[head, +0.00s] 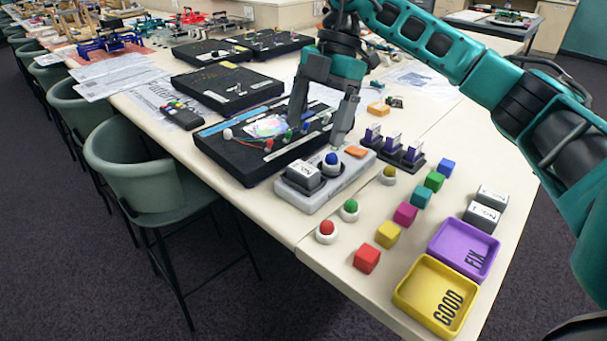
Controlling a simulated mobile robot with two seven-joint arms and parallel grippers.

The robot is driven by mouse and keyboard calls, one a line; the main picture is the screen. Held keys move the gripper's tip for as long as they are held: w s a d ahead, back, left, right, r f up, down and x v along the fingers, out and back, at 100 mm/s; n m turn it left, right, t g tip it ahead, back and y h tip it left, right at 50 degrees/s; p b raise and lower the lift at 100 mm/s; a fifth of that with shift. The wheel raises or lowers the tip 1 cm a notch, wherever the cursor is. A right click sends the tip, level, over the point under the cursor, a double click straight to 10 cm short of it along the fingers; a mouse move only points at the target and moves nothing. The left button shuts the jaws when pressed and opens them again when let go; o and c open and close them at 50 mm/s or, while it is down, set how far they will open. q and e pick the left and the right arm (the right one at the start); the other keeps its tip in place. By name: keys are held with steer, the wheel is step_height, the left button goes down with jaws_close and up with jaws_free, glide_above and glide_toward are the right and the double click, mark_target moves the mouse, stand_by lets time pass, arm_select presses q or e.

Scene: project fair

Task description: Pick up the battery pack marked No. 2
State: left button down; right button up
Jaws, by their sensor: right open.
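Three dark grey battery packs with white labels are in the head view. One pack (303,178) sits in the left recess of a light grey tray (312,203). Two more stand on the table at the right: a nearer pack (480,218) and a farther pack (491,197). The label print is too small for me to tell surely which is No. 2. My right gripper (317,133) is open and points down, above and behind the tray, close to a blue round button (332,158). Nothing shows between its fingers. My left gripper is not in view.
A black board (246,165) with wires lies behind the tray. A purple FIX tray (463,249) and yellow GOOD tray (434,297) stand near the front right. Coloured cubes, such as a red one (367,259), and round buttons (326,232) lie between. Chairs line the left edge.

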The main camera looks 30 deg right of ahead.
mark_target(303, 168)
steer(key=x, duration=0.7)
steer(key=shift+w+d+f+b, duration=0.1)
steer(key=shift+w+f+b, duration=0.05)
steer(key=shift+f+b, duration=0.2)
steer(key=c, duration=1.2)
